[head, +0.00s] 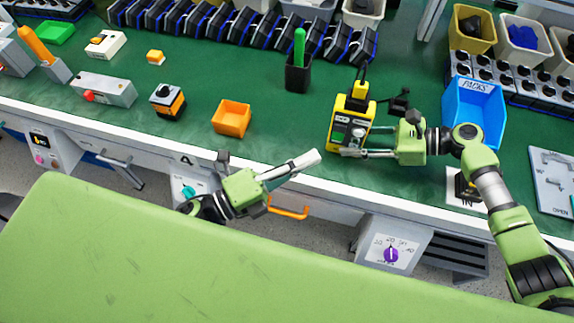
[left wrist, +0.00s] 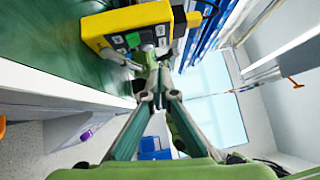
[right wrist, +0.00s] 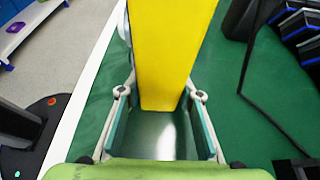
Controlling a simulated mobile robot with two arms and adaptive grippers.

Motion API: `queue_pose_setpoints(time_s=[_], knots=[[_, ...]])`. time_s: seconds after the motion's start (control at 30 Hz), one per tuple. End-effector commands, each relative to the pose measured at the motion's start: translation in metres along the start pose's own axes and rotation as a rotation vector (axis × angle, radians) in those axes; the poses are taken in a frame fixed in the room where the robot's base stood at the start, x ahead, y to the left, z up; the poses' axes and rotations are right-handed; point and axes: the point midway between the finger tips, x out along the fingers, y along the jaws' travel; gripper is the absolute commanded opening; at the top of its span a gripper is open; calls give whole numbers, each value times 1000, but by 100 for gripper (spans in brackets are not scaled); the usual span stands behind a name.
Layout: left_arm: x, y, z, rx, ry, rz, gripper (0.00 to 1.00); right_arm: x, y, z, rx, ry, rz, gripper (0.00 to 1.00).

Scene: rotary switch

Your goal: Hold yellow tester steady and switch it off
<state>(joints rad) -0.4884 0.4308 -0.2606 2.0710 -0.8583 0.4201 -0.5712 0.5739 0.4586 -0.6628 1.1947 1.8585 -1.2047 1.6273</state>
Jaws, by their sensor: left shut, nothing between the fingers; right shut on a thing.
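The yellow tester (head: 351,124) stands on the green bench near its front edge, with a dark front panel and a knob low on it. It also shows in the left wrist view (left wrist: 128,28) and fills the top of the right wrist view (right wrist: 170,50). My right gripper (head: 345,146) is shut on the tester from the right, one finger on each side of its body. The knob's setting is too small to read.
An orange bin (head: 231,118) and a black cup (head: 298,73) with a green tool stand left of the tester. A blue bin (head: 474,112) is to the right, behind my right arm. A purple dial (head: 391,254) is on the bench front below.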

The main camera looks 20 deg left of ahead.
Motion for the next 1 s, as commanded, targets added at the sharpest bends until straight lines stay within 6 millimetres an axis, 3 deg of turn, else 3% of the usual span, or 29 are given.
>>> queue_pose_setpoints(time_s=[0.1,0.3,0.83,0.87,0.9,1.0], knots=[[-21,-3,0,-3,1,3,0,0,0,0,0,0,0,11],[-42,-8,1,-2,0,1,0,0,0,0,0,0,-1,11],[-48,-10,1,0,1,-1,0,0,-1,0,0,0,-2,11],[-48,-10,1,0,1,-1,0,0,-1,0,0,0,-2,38],[-48,-10,1,0,1,0,0,0,-1,0,0,0,-2,48],[-48,-10,1,0,1,0,0,0,-1,0,0,0,-2,52]])
